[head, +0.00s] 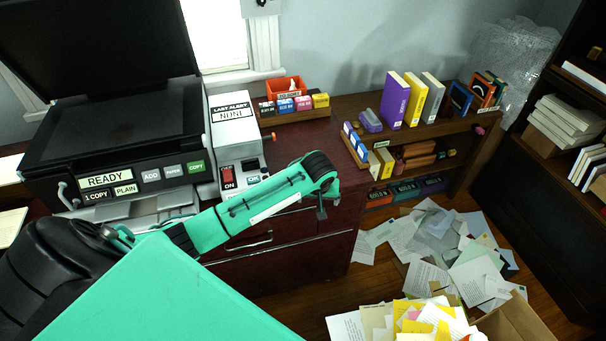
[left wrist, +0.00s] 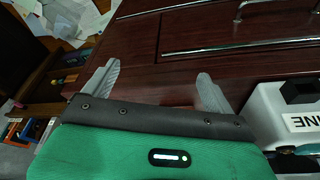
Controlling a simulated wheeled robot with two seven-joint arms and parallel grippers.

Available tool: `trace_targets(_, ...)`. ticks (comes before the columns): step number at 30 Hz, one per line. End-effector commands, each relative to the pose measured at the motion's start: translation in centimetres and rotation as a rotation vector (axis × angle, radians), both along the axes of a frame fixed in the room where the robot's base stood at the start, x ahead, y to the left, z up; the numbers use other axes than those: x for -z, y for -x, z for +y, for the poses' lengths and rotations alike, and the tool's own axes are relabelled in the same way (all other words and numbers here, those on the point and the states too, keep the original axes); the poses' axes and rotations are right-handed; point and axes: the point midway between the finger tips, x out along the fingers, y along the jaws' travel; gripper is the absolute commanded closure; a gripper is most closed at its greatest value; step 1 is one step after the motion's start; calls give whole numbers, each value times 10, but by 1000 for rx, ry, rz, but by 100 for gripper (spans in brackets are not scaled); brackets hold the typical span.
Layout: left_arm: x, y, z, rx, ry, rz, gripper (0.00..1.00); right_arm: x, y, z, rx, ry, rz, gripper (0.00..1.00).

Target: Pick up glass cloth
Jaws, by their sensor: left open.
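I cannot make out a glass cloth for certain in either view. A small purple item (head: 370,120) lies on the low shelf's top beside the upright books, but I cannot tell what it is. My left arm reaches in from the left in the head view, and its gripper (head: 321,208) hangs in front of the dark red cabinet (head: 290,262). In the left wrist view my left gripper (left wrist: 158,70) is open, with nothing between its two grey fingers. The cabinet's drawer fronts lie beyond them. My right gripper is in neither view.
A copier (head: 110,165) with its lid raised and a white box (head: 236,130) labelled LAST ALERT stand on the left. A rack of small cartons (head: 293,104) sits on the cabinet. Loose papers (head: 440,245) cover the floor, beside an overfull cardboard box (head: 515,318).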

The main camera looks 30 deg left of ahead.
Motion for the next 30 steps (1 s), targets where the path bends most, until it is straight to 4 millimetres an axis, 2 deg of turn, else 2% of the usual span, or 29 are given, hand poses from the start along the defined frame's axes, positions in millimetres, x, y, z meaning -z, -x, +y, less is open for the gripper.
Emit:
trace_targets(3,-32,-20,18,-85,-17,-15,11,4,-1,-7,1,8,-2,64)
trace_targets(9,-89,-45,51,-254,-43,-41,11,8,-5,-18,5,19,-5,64)
trace_targets(12,-112,-51,63,-326,-51,-52,11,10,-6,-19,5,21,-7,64)
trace_targets(16,-129,-55,72,-379,-56,-59,11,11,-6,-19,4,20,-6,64)
trace_targets(20,-123,-58,78,-397,-59,-58,11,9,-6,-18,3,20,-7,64)
trace_targets(30,-65,-73,95,-395,-58,-58,11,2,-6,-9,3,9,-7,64)
